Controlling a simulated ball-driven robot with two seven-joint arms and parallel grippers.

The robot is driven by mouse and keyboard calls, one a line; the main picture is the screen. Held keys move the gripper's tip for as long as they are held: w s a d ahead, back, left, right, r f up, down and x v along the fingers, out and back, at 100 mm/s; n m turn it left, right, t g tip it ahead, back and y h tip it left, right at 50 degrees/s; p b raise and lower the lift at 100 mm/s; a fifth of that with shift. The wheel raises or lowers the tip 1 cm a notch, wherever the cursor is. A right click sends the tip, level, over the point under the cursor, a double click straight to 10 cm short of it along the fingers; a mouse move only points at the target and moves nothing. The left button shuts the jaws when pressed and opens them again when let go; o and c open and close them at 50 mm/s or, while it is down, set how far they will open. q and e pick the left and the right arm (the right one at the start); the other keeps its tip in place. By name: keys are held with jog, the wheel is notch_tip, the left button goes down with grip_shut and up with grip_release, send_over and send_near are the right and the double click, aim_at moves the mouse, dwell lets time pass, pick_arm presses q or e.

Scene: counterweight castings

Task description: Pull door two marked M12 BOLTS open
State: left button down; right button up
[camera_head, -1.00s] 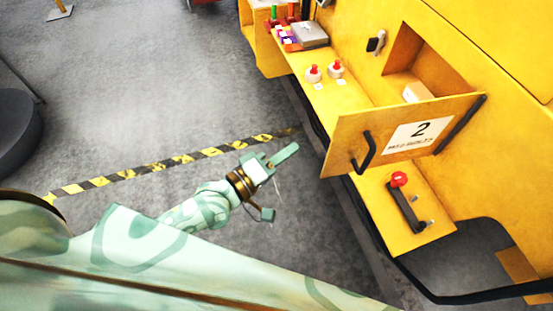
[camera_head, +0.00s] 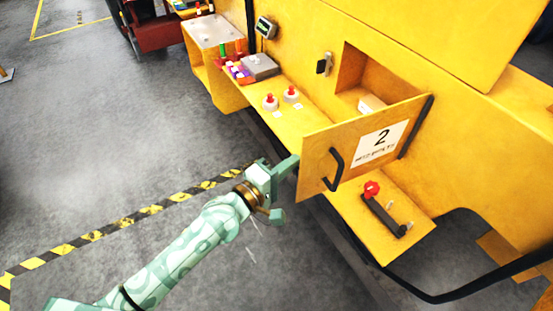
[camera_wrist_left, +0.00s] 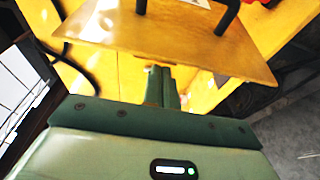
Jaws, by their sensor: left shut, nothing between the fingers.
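Door two (camera_head: 348,178) is a yellow panel swung outward, showing the compartment (camera_head: 364,72) behind it. It bears a white label (camera_head: 380,145) with a large 2; the small text below is hard to read. A black bar handle (camera_head: 335,170) sits near its free left edge. My left gripper (camera_head: 290,165) is shut and empty, just left of that edge and off the handle. In the left wrist view the closed fingers (camera_wrist_left: 161,86) point at the door's edge (camera_wrist_left: 120,33); whether they touch it is unclear. My right gripper is out of view.
A pale block (camera_head: 371,103) sits in the compartment. Two red-topped knobs (camera_head: 270,102) stand on the yellow ledge, left of the door. A red-knobbed lever (camera_head: 384,212) is on a lower shelf beneath it. Grey floor is clear at left, crossed by a striped tape line (camera_head: 110,226).

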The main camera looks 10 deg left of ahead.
pick_arm(q)
jog(key=shift+s+d, duration=0.3)
jog(key=shift+s, duration=0.25)
jog(key=s+d+n+t+y+p, duration=0.1)
jog(key=s+d+y+p, duration=0.1)
jog(key=s+d+p, duration=0.3)
jog(key=s, duration=0.2)
jog(key=shift+s+d+n, duration=0.3)
jog(key=shift+s, duration=0.1)
